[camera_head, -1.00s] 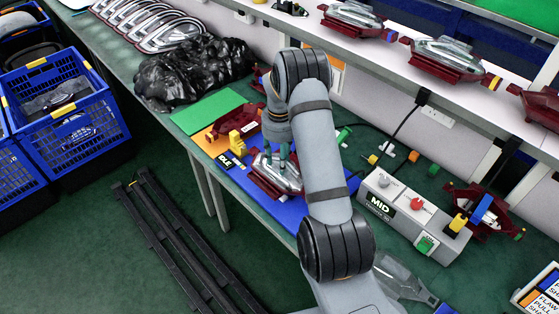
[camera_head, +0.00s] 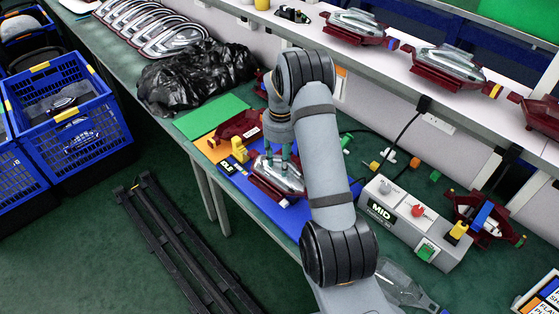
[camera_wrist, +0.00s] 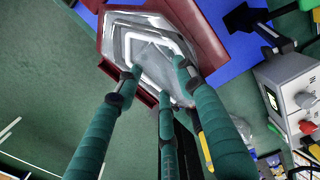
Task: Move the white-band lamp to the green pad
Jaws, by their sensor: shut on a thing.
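A lamp (camera_head: 285,177) with a clear lens and dark red housing is over the blue pad (camera_head: 262,208). My gripper (camera_head: 281,157) reaches down from above, its teal fingers shut on this lamp. In the wrist view, the fingers (camera_wrist: 160,85) press around the lens of the lamp (camera_wrist: 128,45), which shows a pale chevron stripe. I cannot tell whether the lamp touches the pad. The green pad (camera_head: 211,115) lies bare at the bench's far left, beyond the orange pad. My arm hides part of the bench.
Another dark red lamp part (camera_head: 238,126) and a yellow block (camera_head: 239,150) are between the held lamp and the green pad. A black plastic bag (camera_head: 195,76) lies behind the green pad. A grey MID box (camera_head: 414,220) stands to the right. More lamps (camera_head: 447,66) sit on the shelf.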

